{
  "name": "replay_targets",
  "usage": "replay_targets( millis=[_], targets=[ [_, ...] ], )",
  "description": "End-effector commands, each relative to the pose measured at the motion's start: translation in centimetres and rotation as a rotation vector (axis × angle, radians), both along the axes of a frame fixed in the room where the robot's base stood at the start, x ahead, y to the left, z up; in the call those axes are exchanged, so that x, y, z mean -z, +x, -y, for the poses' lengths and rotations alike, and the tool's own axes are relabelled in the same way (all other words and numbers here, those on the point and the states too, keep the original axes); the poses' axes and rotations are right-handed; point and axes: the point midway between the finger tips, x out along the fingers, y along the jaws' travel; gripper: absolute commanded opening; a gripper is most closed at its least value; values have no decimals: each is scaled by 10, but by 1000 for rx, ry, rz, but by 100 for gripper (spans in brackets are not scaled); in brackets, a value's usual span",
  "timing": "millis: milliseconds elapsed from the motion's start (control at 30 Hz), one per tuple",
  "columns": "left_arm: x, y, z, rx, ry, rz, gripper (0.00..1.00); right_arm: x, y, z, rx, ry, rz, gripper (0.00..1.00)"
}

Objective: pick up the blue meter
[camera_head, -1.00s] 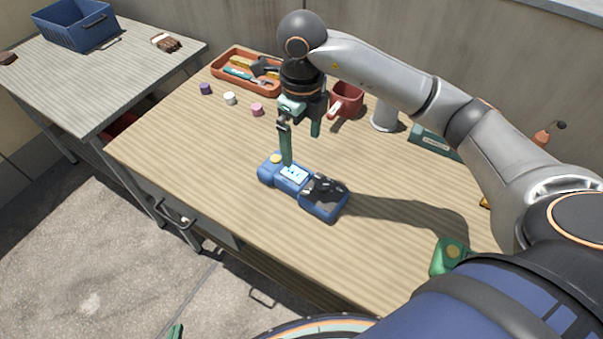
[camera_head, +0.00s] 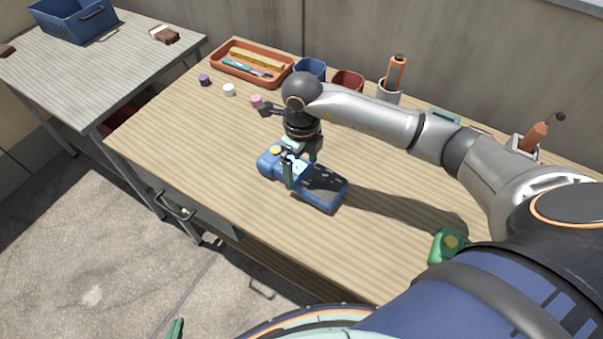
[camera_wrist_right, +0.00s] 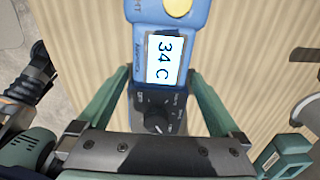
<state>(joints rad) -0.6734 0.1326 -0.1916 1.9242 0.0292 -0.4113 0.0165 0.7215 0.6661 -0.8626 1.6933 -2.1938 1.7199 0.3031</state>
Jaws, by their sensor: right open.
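The blue meter (camera_head: 326,190) lies flat on the wooden workbench, with a yellow button and a lit screen. In the right wrist view the meter (camera_wrist_right: 184,58) reads "34 C" and has a dark dial below the screen. My right gripper (camera_head: 302,170) is lowered over the meter's middle. Its green fingers stand apart on either side of the meter; no grip on it shows. In the wrist view the right gripper (camera_wrist_right: 157,85) has the meter between its fingers. Only a green tip of my left gripper (camera_head: 175,328) shows at the bottom edge.
A green device (camera_head: 447,247) with a yellow button lies to the right. An orange tray (camera_head: 285,78), a blue cup (camera_head: 311,70), a red mug (camera_head: 348,80) and small coloured caps stand farther back. The bench (camera_head: 215,180) is clear in front and left of the meter.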

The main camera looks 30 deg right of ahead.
Motion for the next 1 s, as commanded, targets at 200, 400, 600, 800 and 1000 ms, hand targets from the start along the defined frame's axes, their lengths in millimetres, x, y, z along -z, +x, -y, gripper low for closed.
replay_targets(
  millis=[200, 400, 600, 800, 1000],
  targets=[
    [-1, 1, 0, 0, 0, 2, 0, 0, 0, 0, 0, 0, 0, 89],
    [-1, 1, 0, 0, -1, 3, 0, -1, 0, 0, 0, 0, 0, 66],
    [-1, 1, 0, 0, -1, 4, 0, -1, 0, 0, 1, 0, 0, 44],
    [-1, 1, 0, 1, -2, 4, 0, -1, 0, 0, 1, 0, 0, 21],
    [-1, 1, 1, 1, -2, 4, 0, -1, 0, 0, 1, 0, 0, 0]
  ],
)
